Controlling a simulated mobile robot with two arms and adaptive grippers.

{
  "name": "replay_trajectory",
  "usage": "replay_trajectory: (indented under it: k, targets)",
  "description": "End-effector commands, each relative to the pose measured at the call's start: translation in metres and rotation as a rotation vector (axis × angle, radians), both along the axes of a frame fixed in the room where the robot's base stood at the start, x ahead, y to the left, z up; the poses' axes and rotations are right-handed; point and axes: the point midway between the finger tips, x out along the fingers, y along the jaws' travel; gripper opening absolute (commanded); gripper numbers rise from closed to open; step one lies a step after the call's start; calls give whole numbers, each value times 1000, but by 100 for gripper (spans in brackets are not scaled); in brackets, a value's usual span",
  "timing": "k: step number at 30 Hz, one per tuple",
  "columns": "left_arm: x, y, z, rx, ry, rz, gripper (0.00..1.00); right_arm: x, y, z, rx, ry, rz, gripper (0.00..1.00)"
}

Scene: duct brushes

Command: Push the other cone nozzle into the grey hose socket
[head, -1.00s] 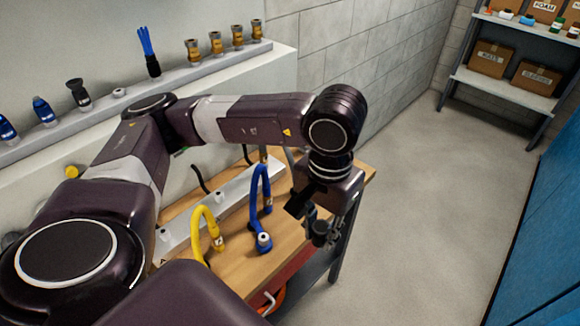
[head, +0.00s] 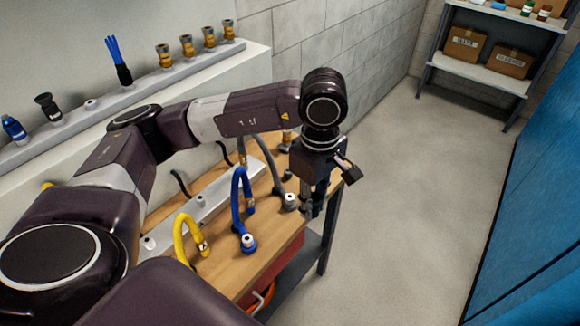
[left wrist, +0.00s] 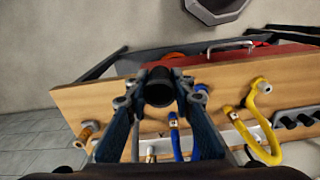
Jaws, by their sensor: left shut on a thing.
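My left gripper (head: 312,207) is over the right end of the workbench, just right of the grey hose (head: 272,152) and its grey socket (head: 290,201). In the left wrist view, its fingers (left wrist: 158,100) are shut on a black, round-ended piece (left wrist: 158,87), which looks like a cone nozzle. Any gap between it and the grey socket cannot be judged. In the wrist view the fingers hide the socket. Another black cone nozzle (head: 47,106) stands on the wall ledge. My right gripper is not in view.
The blue hose (head: 238,195) and yellow hose (head: 182,232) stand left of the grey one on the wooden bench (head: 225,268). A brass-coloured fitting (left wrist: 88,131) is near the bench end. The ledge (head: 140,90) holds several fittings. The floor right of the bench is clear.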

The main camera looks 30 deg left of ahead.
Motion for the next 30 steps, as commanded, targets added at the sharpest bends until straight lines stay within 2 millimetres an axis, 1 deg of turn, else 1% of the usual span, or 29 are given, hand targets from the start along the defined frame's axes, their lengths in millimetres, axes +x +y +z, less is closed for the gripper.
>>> replay_trajectory:
  k: [1,3,8,9,17,18,27,30]
  targets:
    - [6,3,2,-1,1,130,0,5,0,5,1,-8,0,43]
    - [14,7,1,0,2,326,0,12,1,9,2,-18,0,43]
    - [30,19,-2,1,2,776,0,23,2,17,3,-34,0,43]
    - [35,23,-3,1,1,890,0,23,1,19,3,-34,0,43]
    - [57,48,-12,5,1,1623,0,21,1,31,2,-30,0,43]
    - [60,52,-13,4,1,1736,0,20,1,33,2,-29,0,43]
    - [78,87,-27,7,0,2573,0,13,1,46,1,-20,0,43]
    - [81,98,-32,7,-1,2815,0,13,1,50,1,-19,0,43]
